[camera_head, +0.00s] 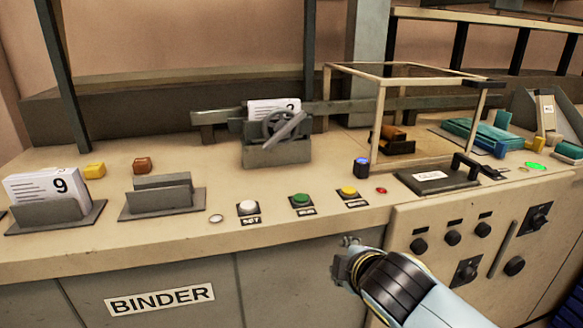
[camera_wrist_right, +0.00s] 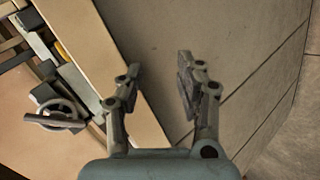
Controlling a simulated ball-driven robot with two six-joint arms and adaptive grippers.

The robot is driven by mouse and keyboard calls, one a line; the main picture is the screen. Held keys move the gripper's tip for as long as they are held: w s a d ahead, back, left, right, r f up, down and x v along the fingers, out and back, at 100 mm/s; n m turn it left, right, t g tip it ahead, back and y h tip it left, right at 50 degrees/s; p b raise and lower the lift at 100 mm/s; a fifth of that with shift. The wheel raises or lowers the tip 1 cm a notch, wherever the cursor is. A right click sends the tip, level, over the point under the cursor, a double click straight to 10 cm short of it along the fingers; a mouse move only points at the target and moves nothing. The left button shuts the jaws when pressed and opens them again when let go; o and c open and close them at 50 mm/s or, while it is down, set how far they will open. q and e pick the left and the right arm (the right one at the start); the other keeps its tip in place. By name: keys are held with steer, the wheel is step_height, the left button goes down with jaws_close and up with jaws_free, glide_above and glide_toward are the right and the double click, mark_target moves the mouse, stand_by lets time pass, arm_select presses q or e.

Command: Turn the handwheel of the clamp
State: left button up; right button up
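The clamp (camera_head: 277,155) stands near the middle of the counter, with a white numbered sheet stack (camera_head: 268,108) held upright behind its handwheel. The dark round handwheel (camera_head: 269,128) faces the front and has a lighter bar across it. It also shows at the left of the right wrist view (camera_wrist_right: 72,109). My right gripper (camera_wrist_right: 158,72) is open and empty, with its fingers apart. In the head view my right gripper (camera_head: 347,262) is in front of the counter edge, low and to the right of the clamp, touching nothing I can see. My left gripper is out of view.
Push buttons (camera_head: 301,200) line the counter front. A glass-sided frame (camera_head: 378,115) and a black-handled plate (camera_head: 437,178) stand right of the clamp. A holder with a "9" stack (camera_head: 55,212) and an empty holder (camera_head: 163,198) stand left.

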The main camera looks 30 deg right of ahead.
steer(key=w+r+n+t+h+p, duration=0.1)
steer(key=w+r+n+t, duration=0.25)
steer(key=r, duration=0.75)
steer(key=n+t, duration=0.4)
steer(key=n, duration=0.5)
glide_toward(290, 128)
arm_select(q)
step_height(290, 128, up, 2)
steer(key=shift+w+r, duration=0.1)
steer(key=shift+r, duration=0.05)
arm_select(e)
steer(key=x, duration=0.9)
steer(key=shift+s, duration=0.1)
jaws_close()
